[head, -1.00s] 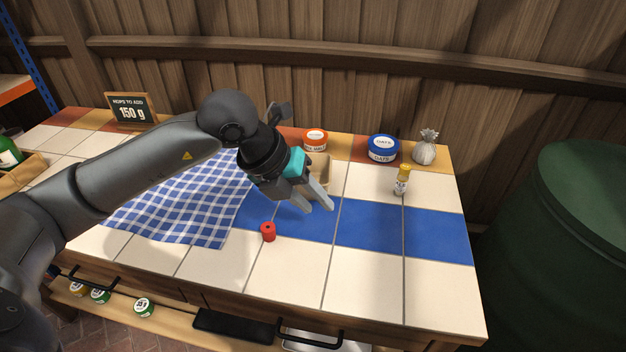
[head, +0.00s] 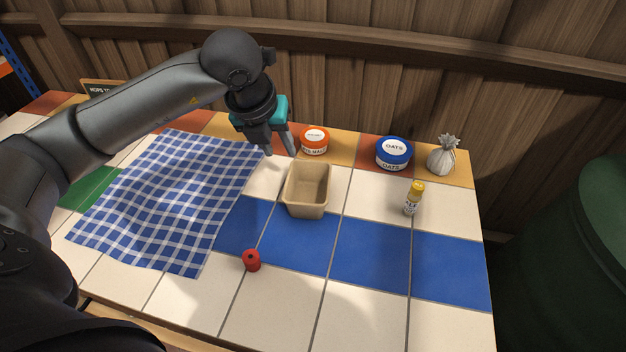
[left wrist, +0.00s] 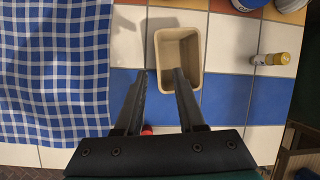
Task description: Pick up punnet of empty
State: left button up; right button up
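The empty punnet (head: 308,207) is a tan, open-topped box standing upright on the tiled table, partly on the white and partly on the blue tiles. It also shows in the left wrist view (left wrist: 180,34), with nothing inside. My left gripper (head: 281,154) is open and empty, above the table just behind and to the left of the punnet. In the left wrist view its two fingers (left wrist: 161,76) are apart, with the right fingertip near the punnet's lower edge. My right gripper is not in view.
A blue checked cloth (head: 170,200) lies to the left. A red spool-like object (head: 251,261) stands in front. The front right tiles are clear.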

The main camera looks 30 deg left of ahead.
pick_arm(q)
jog(key=b, duration=0.2)
send_over(292, 176)
jog(key=s, duration=0.3)
notch_tip(292, 176, down, 7)
jog(key=shift+w+d+f, duration=0.2)
jog(key=shift+w+f, duration=0.3)
jog(key=shift+f, duration=0.15)
jog(key=shift+b+x, duration=0.35)
jog(key=shift+x, duration=0.55)
jog(key=b+x, duration=0.1)
jog(key=x, duration=0.1)
jog(key=shift+w+a+f, duration=0.2)
jog(key=shift+w+f, duration=0.35)
jog(key=shift+f, duration=0.2)
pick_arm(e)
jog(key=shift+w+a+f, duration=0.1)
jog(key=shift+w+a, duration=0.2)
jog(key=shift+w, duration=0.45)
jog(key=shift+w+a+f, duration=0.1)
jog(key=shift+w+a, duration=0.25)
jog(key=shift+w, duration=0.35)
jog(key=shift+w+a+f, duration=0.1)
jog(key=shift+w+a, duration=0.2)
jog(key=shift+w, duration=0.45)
pick_arm(q)
jog(key=shift+c, duration=0.4)
grip_shut()
jog(key=shift+a, duration=0.1)
